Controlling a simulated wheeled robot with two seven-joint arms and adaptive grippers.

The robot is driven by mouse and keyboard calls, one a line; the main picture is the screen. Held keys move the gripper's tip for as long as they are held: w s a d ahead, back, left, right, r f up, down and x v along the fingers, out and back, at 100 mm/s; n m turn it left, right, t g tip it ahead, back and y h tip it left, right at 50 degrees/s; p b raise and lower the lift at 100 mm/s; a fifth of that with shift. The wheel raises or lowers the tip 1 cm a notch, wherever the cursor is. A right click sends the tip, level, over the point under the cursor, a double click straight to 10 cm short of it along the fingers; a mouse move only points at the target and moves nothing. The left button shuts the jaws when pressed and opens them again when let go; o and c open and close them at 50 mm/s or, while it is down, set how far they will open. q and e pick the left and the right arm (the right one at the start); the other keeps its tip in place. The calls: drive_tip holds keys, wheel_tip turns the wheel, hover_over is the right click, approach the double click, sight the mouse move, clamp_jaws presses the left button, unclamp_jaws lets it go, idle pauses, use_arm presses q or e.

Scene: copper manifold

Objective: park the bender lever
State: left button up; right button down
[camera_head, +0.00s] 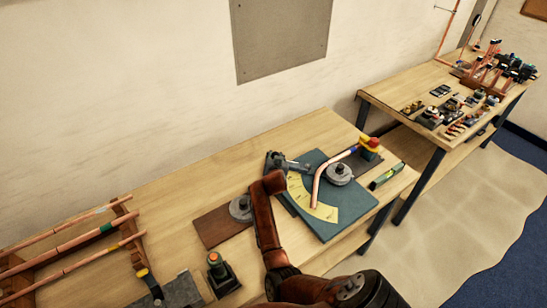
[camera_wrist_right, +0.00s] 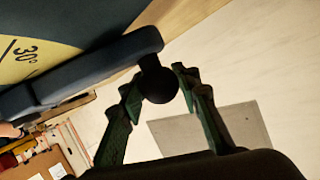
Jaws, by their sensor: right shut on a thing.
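The bender is a blue-green plate (camera_head: 352,215) with a yellow angle scale (camera_head: 297,192) and a round grey former (camera_head: 338,174). A bent copper tube (camera_head: 318,182) with a blue band lies over it. In the right wrist view the dark bender lever (camera_wrist_right: 85,68) ends in a round black knob (camera_wrist_right: 158,85), beside the scale's 30° mark. My right gripper (camera_wrist_right: 155,82) has its green fingers on either side of the knob and is shut on it. In the head view this gripper (camera_head: 276,162) is at the plate's far left corner, partly hidden by my arm. My left gripper is not in view.
A rack with several copper tubes (camera_head: 75,240) stands at the left. A small dark block with an orange top (camera_head: 218,272) is near the front edge. A green level (camera_head: 387,176) lies right of the plate. A second table (camera_head: 405,82) holds several fittings.

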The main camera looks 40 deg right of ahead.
drive_tip(key=c, duration=1.9)
unclamp_jaws()
drive_tip(key=shift+w+d+r, duration=0.1)
drive_tip(key=shift+d+r, duration=0.1)
drive_tip(key=shift+r, duration=0.15)
drive_tip(key=o, duration=0.4)
drive_tip(key=shift+f, duration=0.25)
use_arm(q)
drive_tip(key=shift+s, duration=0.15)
use_arm(e)
drive_tip(key=shift+o, duration=0.2)
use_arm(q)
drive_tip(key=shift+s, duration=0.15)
use_arm(e)
drive_tip(key=v, duration=0.7)
drive_tip(key=shift+s+a+r, duration=0.15)
drive_tip(key=shift+s+a, duration=0.05)
drive_tip(key=shift+s, duration=0.05)
drive_tip(key=shift+r, duration=0.1)
